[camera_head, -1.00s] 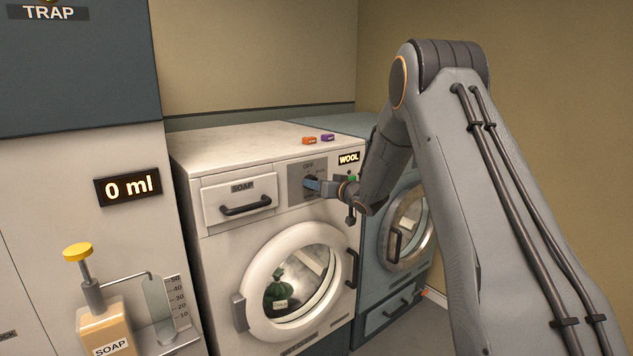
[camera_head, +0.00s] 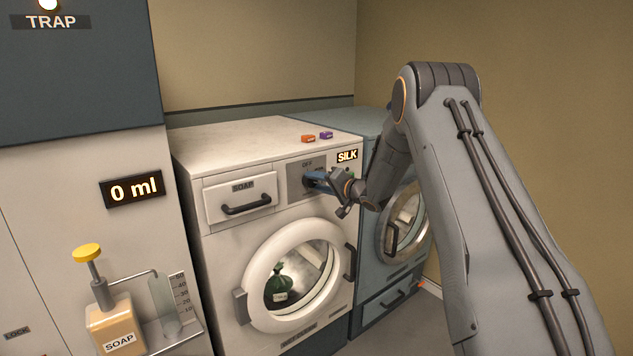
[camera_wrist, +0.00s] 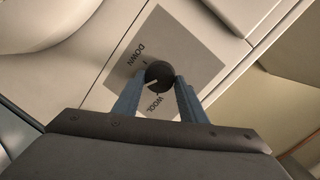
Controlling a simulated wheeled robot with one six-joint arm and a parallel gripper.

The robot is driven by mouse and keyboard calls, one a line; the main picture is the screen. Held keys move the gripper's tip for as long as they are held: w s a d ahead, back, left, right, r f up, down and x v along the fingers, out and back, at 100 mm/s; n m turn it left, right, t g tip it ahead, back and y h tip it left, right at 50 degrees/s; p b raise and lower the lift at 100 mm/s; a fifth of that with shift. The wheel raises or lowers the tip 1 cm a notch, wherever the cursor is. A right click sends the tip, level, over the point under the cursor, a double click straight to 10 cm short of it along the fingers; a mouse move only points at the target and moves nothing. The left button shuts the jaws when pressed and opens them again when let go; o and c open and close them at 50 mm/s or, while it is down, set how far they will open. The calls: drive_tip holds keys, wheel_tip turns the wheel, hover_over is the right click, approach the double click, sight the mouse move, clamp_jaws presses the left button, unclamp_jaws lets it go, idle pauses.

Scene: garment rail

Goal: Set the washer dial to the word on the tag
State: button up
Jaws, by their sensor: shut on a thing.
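The white washer (camera_head: 215,160) has a grey dial panel (camera_head: 294,184) at its upper right. The round dark dial (camera_wrist: 158,73) shows in the wrist view with a pale pointer mark. The words DOWN and WOOL are printed around it; part of the panel is hidden by my fingers. My gripper (camera_head: 312,179) is shut on the dial, with one blue finger on each side. A green bag (camera_head: 279,280) with a pale tag (camera_head: 281,296) lies behind the round door (camera_head: 254,305); the tag's word is too small to read.
A soap drawer (camera_head: 240,199) with a dark handle is left of the dial. A soap pump bottle (camera_head: 112,325) and a 0 ml display (camera_head: 134,189) are at the left. A blue-grey machine (camera_head: 372,318) adjoins on the right.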

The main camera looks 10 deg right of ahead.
drive_tip(key=shift+m, duration=0.4)
drive_tip(key=o, duration=1.1)
drive_tip(key=shift+c, duration=0.2)
drive_tip(key=shift+s+d, duration=0.1)
drive_tip(key=b+v, duration=0.2)
drive_tip(key=v, duration=0.5)
drive_tip(key=shift+s+d, duration=0.15)
drive_tip(key=shift+s, duration=0.1)
